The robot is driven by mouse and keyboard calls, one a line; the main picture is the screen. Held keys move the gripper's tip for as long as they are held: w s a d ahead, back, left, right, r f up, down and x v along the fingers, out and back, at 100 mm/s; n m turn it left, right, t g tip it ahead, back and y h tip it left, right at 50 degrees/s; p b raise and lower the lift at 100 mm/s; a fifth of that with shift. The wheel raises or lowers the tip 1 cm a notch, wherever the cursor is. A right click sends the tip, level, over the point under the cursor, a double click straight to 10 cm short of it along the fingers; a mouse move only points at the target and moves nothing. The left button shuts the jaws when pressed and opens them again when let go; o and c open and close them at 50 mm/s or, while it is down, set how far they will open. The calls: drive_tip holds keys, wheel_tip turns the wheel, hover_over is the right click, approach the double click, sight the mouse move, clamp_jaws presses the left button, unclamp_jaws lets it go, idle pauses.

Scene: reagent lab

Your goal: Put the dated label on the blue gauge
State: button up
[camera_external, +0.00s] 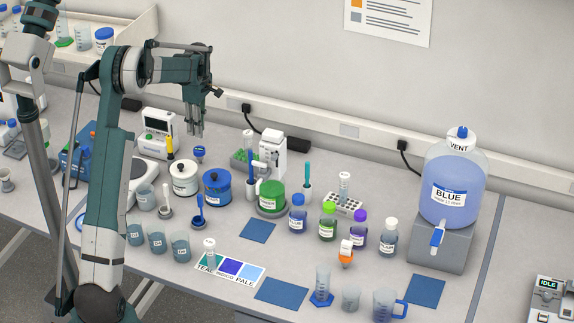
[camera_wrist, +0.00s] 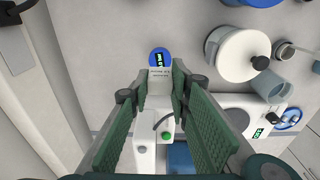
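The blue gauge (camera_external: 199,152) is a small round blue head with a dark display, standing on the bench behind the white jar. In the wrist view its blue face (camera_wrist: 160,53) shows just beyond my fingertips. My gripper (camera_external: 195,133) points down, above the gauge in the external view. The label cannot be made out in the external view. The label appears apart from the gauge.
The white jar (camera_external: 184,179) and blue jar (camera_external: 217,188) stand in front of the gauge. A white meter (camera_external: 157,127) with a yellow pen-like piece is to the left, a white device (camera_external: 272,150) to the right. The wall is close behind.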

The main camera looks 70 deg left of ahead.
drive_tip(key=shift+f, duration=0.8)
drive_tip(key=shift+f, duration=0.15)
drive_tip(key=shift+f, duration=1.7)
drive_tip(key=shift+f, duration=0.2)
drive_tip(key=o, duration=0.6)
drive_tip(key=shift+o, duration=0.2)
drive_tip(key=shift+r, duration=0.15)
drive_tip(key=r, duration=1.2)
drive_tip(key=shift+w+d, duration=0.25)
drive_tip(key=shift+d, duration=0.05)
